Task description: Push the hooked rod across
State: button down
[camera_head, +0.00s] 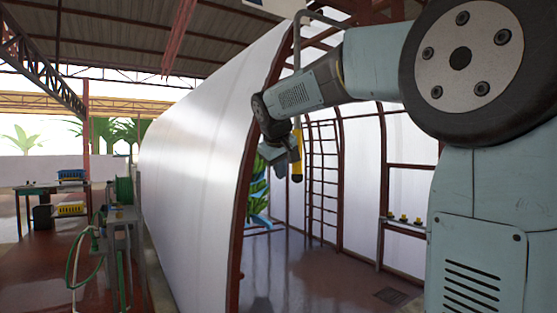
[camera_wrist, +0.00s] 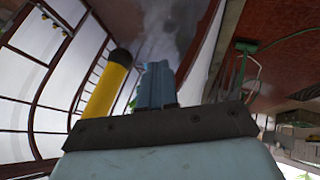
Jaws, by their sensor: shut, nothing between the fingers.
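The hooked rod hangs upright, its grey upper part (camera_head: 297,50) bending over at the top near the arch. Its middle is hidden behind my arm. Its yellow lower grip (camera_head: 297,168) hangs just right of my gripper (camera_head: 279,153). In the wrist view the yellow grip (camera_wrist: 106,88), with a dark end cap, stands left of my gripper's blue fingers (camera_wrist: 155,84). The fingers are shut together with nothing between them. They are close beside the grip; I cannot tell whether they touch it.
A white curved tunnel wall (camera_head: 195,140) with a red-brown arch edge stands left of the rod. Green hanging bunches (camera_head: 258,190) show behind my gripper. A ladder-like frame (camera_head: 322,180) and a shelf with yellow items (camera_head: 404,219) stand inside. The tunnel floor (camera_head: 295,262) is mostly clear.

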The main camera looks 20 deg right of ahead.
jog(key=shift+w+d+f, duration=0.2)
jog(key=shift+w+d, duration=0.6)
jog(key=shift+d, duration=0.2)
jog(key=shift+w+d+f, duration=0.2)
jog(key=shift+w+d, duration=0.6)
jog(key=shift+d, duration=0.15)
